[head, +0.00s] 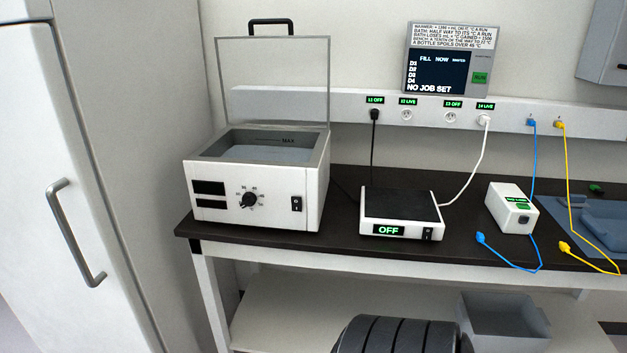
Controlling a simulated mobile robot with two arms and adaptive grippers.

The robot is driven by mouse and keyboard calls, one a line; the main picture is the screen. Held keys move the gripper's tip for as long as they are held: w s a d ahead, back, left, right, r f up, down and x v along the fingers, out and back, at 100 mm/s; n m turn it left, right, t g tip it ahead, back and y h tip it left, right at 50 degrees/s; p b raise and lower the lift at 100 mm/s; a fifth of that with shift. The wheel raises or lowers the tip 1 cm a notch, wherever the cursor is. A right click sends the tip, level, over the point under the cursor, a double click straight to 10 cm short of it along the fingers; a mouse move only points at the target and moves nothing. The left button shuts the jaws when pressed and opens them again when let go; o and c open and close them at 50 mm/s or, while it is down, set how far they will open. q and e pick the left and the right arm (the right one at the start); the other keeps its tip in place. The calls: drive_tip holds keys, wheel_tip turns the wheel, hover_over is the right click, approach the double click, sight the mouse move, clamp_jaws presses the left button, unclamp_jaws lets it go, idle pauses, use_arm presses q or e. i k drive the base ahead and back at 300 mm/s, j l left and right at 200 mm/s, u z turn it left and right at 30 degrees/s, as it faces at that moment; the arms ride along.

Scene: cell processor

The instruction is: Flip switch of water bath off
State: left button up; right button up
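The water bath (222,205) is a white box at the left end of the dark bench. Its clear lid (275,80) stands open, and there is water inside below a MAX mark. Its front has a round dial (249,200), two dark displays (209,188) and a black rocker switch (297,204) at the right. The displays look blank. Which way the rocker is tipped is too small to tell. Neither of my grippers is in view.
A white plate device (400,220) showing OFF stands right of the bath, with a small white box (511,206) farther right. Blue and yellow cables (570,190) hang over the bench. A wall panel reads NO JOB SET. A tall white cabinet (80,150) stands at the left.

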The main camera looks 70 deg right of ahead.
sight(296, 201)
drive_tip(key=z, duration=1.85)
